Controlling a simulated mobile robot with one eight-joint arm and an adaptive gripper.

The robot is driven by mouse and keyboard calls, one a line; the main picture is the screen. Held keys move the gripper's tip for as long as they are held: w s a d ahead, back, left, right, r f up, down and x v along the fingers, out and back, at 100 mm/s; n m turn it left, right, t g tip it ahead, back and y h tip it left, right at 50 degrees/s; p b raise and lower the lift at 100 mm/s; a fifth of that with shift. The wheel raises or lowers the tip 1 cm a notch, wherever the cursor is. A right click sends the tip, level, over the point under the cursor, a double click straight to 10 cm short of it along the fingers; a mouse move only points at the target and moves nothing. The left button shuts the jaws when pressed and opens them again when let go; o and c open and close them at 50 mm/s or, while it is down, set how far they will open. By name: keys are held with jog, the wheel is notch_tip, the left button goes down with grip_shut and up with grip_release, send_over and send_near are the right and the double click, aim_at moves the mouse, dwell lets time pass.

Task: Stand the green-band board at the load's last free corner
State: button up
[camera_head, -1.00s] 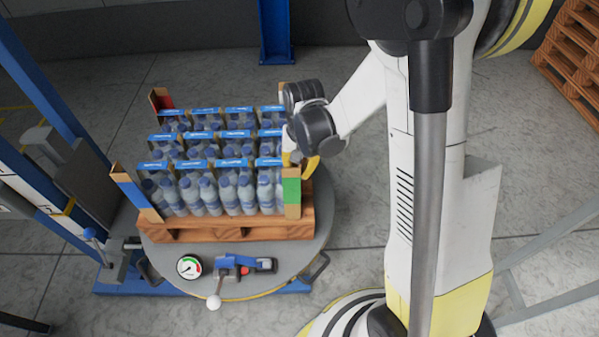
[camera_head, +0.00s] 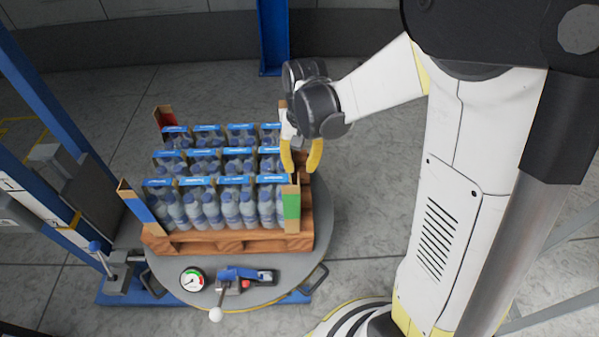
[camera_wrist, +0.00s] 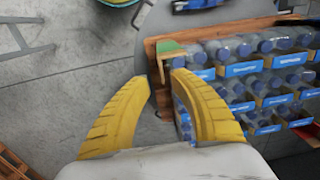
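The green-band board (camera_head: 291,204) stands upright at the load's front right corner, beside the bottle packs. Its green band also shows in the wrist view (camera_wrist: 171,48), just beyond my fingertips. My gripper (camera_head: 301,168) is behind and above this board in the head view. Its two yellow fingers are spread, with nothing between them in the wrist view (camera_wrist: 160,77). The load of blue-labelled bottle packs (camera_head: 228,207) sits on a wooden pallet (camera_head: 235,243). A blue-band board (camera_head: 139,206) stands at the front left corner and a red-band board (camera_head: 165,118) at the back left.
Another board (camera_head: 283,105) shows partly behind my gripper at the back right. The pallet rests on a round grey turntable (camera_head: 325,225) with a gauge (camera_head: 192,279) and a clamp (camera_head: 243,274) in front. Blue posts (camera_head: 272,35) stand behind and left. The floor right of the turntable is open.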

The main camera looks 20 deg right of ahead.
jog(key=s+r+n+t, duration=0.3)
jog(key=s+r+t, duration=0.4)
jog(key=s+r, duration=0.5)
notch_tip(320, 180, up, 2)
jog(key=shift+s+a+n, duration=0.15)
jog(key=shift+s+n, duration=0.15)
jog(key=shift+f, duration=0.1)
jog(key=shift+f+b, duration=0.65)
